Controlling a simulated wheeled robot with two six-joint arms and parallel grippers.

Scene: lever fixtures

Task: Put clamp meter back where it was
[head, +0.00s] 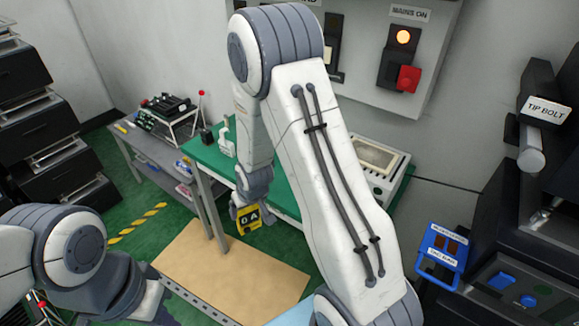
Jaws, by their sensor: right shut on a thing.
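The clamp meter (248,218) is yellow and black and shows "0 A" on its face. It is at the end of my right arm, left of the picture's middle, beside the edge of the green-topped bench. My right gripper (247,205) is shut on it; its fingers are small and mostly hidden. My left arm comes in at the lower left, and I see no left fingertips.
The green bench (205,157) holds a white item (227,138) and a pale box (378,160), partly behind my right arm. A tan board (230,278) lies below. A wall panel (445,60) has a red switch. A blue labelled holder (442,250) is at right.

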